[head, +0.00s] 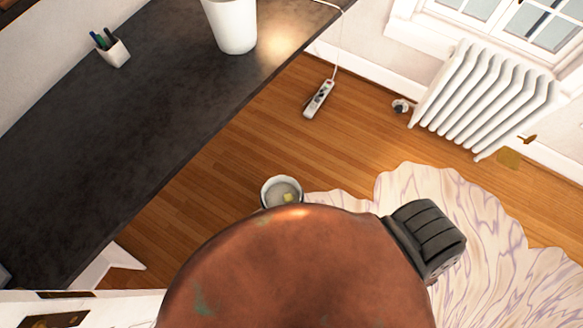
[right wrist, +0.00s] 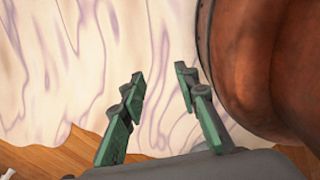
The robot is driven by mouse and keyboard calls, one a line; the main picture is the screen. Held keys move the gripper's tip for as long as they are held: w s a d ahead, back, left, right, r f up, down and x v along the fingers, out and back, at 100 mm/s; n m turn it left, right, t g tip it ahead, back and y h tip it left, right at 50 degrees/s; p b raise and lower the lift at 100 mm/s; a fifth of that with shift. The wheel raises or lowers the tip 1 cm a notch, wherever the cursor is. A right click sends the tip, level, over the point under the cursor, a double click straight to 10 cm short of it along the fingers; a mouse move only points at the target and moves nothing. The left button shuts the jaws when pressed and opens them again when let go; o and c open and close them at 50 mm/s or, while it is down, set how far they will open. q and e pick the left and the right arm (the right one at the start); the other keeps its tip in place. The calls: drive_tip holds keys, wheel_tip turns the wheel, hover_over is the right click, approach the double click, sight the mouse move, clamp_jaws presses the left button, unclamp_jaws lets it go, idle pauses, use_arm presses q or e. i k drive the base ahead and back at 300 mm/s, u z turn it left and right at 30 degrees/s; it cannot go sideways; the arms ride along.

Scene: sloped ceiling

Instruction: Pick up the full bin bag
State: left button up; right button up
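A small round bin (head: 269,197) with a pale rim stands on the wood floor near the middle of the head view. Greyish contents and a small yellow item show inside it; I cannot tell whether this is the full bin bag. The large copper form in front hides its lower part. In the right wrist view my right gripper (right wrist: 159,78) is open and empty above the pale rug, its two green fingers apart. No bag shows in that view. My left gripper is not in view.
A dark desk (head: 110,140) on the left holds a pen cup (head: 113,53) and a white cylinder (head: 232,25). A power strip (head: 319,99) lies on the floor. A radiator (head: 485,98) stands at right. A wavy-edged rug (head: 440,190) covers the right floor. Wood floor between desk and radiator is mostly clear.

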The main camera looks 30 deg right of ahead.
sight(272, 192)
drive_tip(key=z, duration=0.7)
drive_tip(key=k, duration=1.6)
drive_tip(key=u, duration=0.95)
